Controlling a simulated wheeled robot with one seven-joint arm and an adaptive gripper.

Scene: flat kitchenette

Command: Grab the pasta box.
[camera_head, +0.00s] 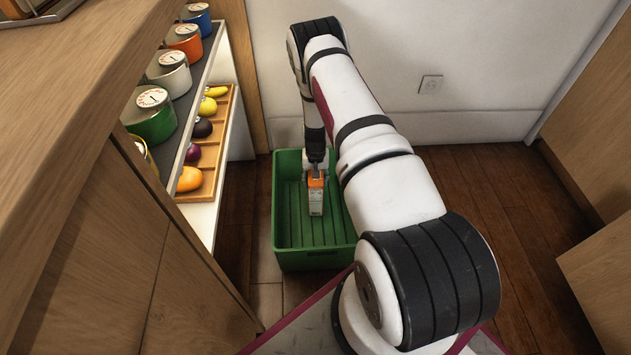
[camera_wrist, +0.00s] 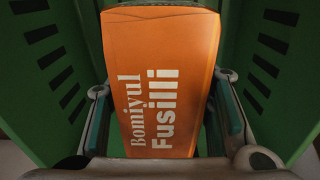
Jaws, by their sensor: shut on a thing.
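The pasta box (camera_wrist: 160,75) is orange with white lettering reading "Bomiyul Fusilli" and fills the middle of the wrist view. My gripper (camera_wrist: 163,128) is shut on it, with one finger at each side of the box. In the head view the box (camera_head: 315,195) shows small, orange on top with a pale printed side. My gripper (camera_head: 316,168) is at its upper end, pointing down. The box is within the outline of the green crate (camera_head: 283,262). I cannot tell whether its lower end touches the crate floor.
The slotted green crate walls (camera_wrist: 45,70) rise on both sides of the box. A shelf at left holds several coloured canisters (camera_head: 168,72) above a wooden tray (camera_head: 212,160) of fruit and vegetables. A wooden counter (camera_head: 60,100) stands at near left. Bare floor (camera_head: 490,200) lies at right.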

